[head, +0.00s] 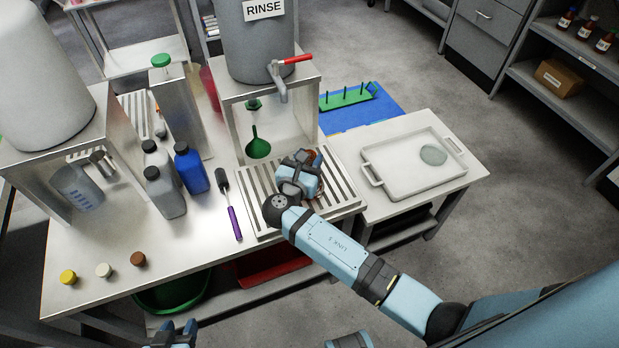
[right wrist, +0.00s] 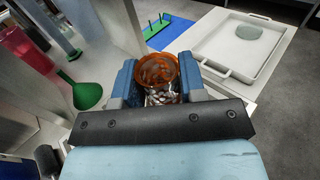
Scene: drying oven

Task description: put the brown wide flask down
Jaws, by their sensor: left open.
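The brown wide flask (right wrist: 157,72) is amber and see-through, and its round open mouth faces the camera in the right wrist view. My right gripper (right wrist: 158,86) has a finger on each side of it and is shut on it. In the head view my right gripper (head: 299,172) is over the slatted drain grate (head: 343,200) below the rinse tank, and it hides most of the flask. I cannot tell whether the flask's base touches the grate. My left gripper (head: 172,336) is open and empty at the bottom edge, in front of the table.
A purple-handled brush (head: 234,220) lies to the left of the grate, near grey and blue bottles (head: 190,170). A white tray (head: 388,190) with a round glass dish (head: 433,155) stands to the right.

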